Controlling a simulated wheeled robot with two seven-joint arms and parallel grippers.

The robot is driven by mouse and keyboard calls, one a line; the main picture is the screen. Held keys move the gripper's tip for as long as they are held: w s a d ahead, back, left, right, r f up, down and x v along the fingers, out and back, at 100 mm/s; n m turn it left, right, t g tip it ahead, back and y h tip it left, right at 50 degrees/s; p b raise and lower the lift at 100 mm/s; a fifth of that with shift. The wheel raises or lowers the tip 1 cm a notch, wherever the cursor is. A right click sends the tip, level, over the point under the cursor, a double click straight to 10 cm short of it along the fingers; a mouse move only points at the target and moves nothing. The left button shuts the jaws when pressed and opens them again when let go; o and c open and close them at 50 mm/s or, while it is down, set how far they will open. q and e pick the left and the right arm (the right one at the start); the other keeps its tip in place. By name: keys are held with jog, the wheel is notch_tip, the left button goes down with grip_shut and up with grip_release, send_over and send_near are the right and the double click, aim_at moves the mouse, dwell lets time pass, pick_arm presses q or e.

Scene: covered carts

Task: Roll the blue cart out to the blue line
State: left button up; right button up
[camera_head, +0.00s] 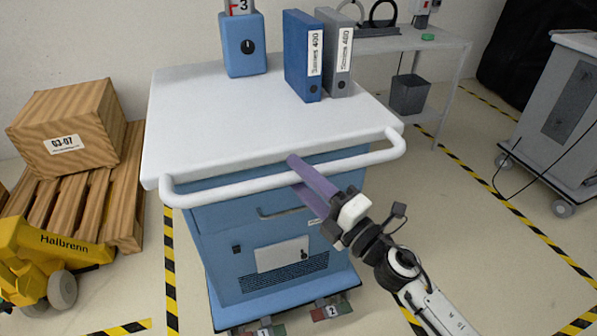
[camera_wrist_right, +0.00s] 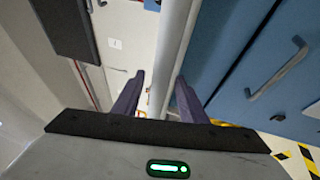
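The blue cart (camera_head: 225,240) stands in the middle of the head view, with a white top (camera_head: 200,120) and a white push handle (camera_head: 230,187) along its near side. My right gripper (camera_head: 297,175) is at the handle, its two purple fingers apart, one above the bar and one below it. In the right wrist view the bar (camera_wrist_right: 179,40) runs between the open fingers (camera_wrist_right: 158,90), with a gap beside it. Pedals marked 1 (camera_head: 264,332) and 2 (camera_head: 332,309) show at the cart's foot. My left gripper and a blue line are not in view.
A blue box (camera_head: 243,50) and two binders (camera_head: 303,60) stand on the cart. A pallet with a wooden crate (camera_head: 65,130) and a yellow pallet jack (camera_head: 45,255) are at left. A grey cart (camera_head: 560,110) is at right. Yellow-black tape (camera_head: 169,260) marks the floor.

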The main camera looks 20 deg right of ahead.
jog(key=shift+w+a, duration=0.1)
jog(key=shift+w, duration=0.1)
grip_shut()
jog(key=shift+s, duration=0.1)
